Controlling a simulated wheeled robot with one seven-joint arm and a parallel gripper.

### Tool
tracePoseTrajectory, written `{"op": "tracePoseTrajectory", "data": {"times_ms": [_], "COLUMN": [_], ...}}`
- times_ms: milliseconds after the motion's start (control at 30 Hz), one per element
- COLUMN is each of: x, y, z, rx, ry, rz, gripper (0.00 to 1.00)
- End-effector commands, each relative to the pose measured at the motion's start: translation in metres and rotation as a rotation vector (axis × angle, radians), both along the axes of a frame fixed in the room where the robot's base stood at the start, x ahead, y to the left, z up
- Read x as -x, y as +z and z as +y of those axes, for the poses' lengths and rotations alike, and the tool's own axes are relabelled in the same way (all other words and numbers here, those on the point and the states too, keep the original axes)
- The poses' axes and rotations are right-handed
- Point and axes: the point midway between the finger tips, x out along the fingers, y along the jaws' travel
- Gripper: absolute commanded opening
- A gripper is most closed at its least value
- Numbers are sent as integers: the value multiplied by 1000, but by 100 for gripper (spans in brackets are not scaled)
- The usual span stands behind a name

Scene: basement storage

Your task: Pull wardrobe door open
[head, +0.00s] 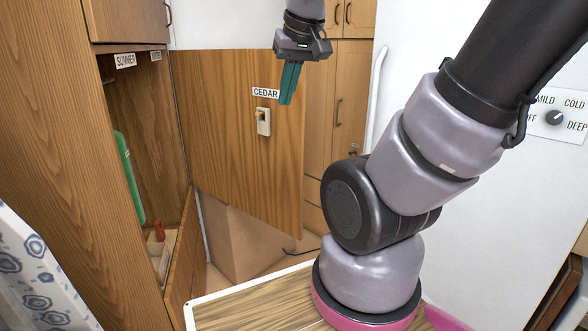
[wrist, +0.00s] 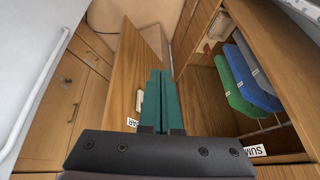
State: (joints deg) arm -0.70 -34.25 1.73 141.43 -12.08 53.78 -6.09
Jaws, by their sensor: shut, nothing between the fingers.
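The wooden wardrobe door (head: 225,130) labelled CEDAR stands wide open, swung out from the far side of the wardrobe opening. A beige latch-like fitting (head: 263,122) is on its visible face below the label. My gripper (head: 287,86), with green fingers, is shut and empty. It hangs near the door's upper free edge, above and right of the fitting; I cannot tell whether it touches the door. In the wrist view my gripper (wrist: 161,90) partly hides the door.
The open wardrobe (head: 70,150) on the left has a SUMMER label (head: 125,61). Green (wrist: 237,82) and blue items hang inside. Wooden cabinets (head: 345,90) stand behind the door. A white appliance (head: 480,230) with a knob is at the right, behind my arm.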

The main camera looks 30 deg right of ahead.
Motion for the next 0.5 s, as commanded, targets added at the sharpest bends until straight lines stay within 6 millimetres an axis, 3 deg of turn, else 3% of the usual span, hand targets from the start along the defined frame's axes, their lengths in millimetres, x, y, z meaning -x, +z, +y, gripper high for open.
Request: {"op": "tracePoseTrajectory", "data": {"times_ms": [267, 500], "x": [-29, -80], "y": [-38, -90], "z": [-24, -50], "rx": [300, 693], "ry": [257, 728], "rz": [177, 435], "gripper": [0, 0]}}
